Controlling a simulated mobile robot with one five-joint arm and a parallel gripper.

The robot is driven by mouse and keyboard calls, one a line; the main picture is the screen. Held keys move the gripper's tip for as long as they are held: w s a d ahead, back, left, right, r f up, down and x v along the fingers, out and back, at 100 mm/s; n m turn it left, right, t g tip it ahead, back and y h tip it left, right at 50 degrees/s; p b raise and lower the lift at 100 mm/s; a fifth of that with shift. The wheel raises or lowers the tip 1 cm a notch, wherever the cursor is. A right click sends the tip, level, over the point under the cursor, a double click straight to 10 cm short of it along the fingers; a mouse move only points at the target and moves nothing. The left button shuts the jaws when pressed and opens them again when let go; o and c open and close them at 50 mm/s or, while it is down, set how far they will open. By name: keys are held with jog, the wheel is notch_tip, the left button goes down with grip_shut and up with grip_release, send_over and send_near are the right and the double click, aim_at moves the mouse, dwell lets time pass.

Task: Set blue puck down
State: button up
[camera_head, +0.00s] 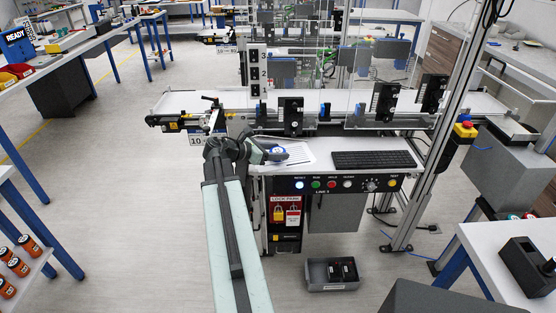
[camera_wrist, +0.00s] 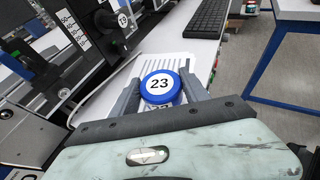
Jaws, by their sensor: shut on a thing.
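The blue puck (camera_wrist: 160,88) has a white top marked 23 and sits between the two fingers of my gripper (camera_wrist: 160,92) in the wrist view. My gripper is shut on it, with a finger at each side. In the head view the puck (camera_head: 277,151) shows small at the end of my arm, over the left part of the white desk by the conveyor. A printed sheet (camera_head: 297,153) lies on the desk beneath or beside it. I cannot tell whether the puck touches the sheet.
A black keyboard (camera_head: 373,160) lies to the right on the desk. The conveyor (camera_head: 190,103) with black devices runs behind. A button panel (camera_head: 340,184) fronts the desk, and a grey bin (camera_head: 333,286) stands on the floor. Desk space between sheet and keyboard is narrow.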

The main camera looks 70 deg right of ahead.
notch_tip(320, 180, down, 2)
jog(key=shift+f+b, duration=0.15)
jog(key=shift+b, duration=0.35)
jog(key=shift+r, duration=0.2)
jog(key=shift+f, duration=0.15)
jog(key=o, duration=1.4)
jog(key=shift+r+p, duration=0.25)
jog(key=shift+p, duration=0.05)
jog(key=p+v, duration=0.4)
jog(key=v, duration=0.8)
